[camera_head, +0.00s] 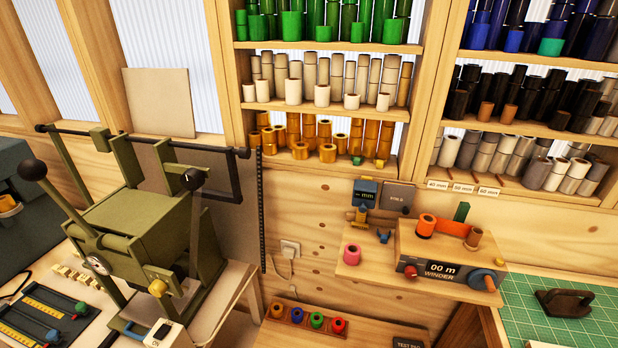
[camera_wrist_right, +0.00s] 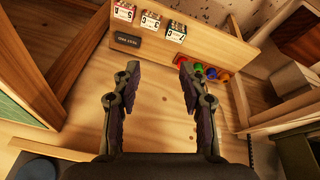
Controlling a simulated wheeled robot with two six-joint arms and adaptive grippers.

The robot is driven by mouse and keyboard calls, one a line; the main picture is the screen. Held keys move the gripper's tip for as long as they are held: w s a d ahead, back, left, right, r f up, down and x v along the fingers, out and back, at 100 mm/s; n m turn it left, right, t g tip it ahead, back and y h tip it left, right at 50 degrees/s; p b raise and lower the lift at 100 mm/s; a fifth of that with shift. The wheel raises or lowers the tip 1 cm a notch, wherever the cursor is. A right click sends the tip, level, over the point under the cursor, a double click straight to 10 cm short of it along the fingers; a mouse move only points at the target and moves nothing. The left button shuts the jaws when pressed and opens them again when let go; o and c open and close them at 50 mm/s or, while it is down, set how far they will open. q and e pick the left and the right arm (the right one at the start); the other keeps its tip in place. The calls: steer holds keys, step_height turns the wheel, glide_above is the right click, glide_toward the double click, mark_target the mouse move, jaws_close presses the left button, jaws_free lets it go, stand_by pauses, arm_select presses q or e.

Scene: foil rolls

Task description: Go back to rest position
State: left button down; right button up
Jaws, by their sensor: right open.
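My right gripper (camera_wrist_right: 158,70) shows in the right wrist view with its two dark fingers spread apart. It is open and nothing is between the fingers. Behind it is a bare light wood surface (camera_wrist_right: 158,115). Neither gripper shows in the head view, and my left gripper is in no view.
The head view shows shelves of foil rolls, green (camera_head: 291,25), gold (camera_head: 327,152) and others. A winder (camera_head: 445,270) stands on a small wall shelf. A green press (camera_head: 150,215) stands at left, a green cutting mat (camera_head: 530,318) lies at right.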

steer(key=s+d+f+g+b, duration=0.1)
steer(key=s+f+b, duration=0.15)
steer(key=f, duration=1.15)
steer(key=s+d+f+b, duration=0.1)
steer(key=s+d+f, duration=0.15)
steer(key=f, duration=1.15)
steer(key=s+f+g+b, duration=0.1)
steer(key=s+f+b, duration=0.2)
steer(key=s+f, duration=1.2)
steer(key=shift+s+f, duration=0.25)
steer(key=shift+s, duration=0.7)
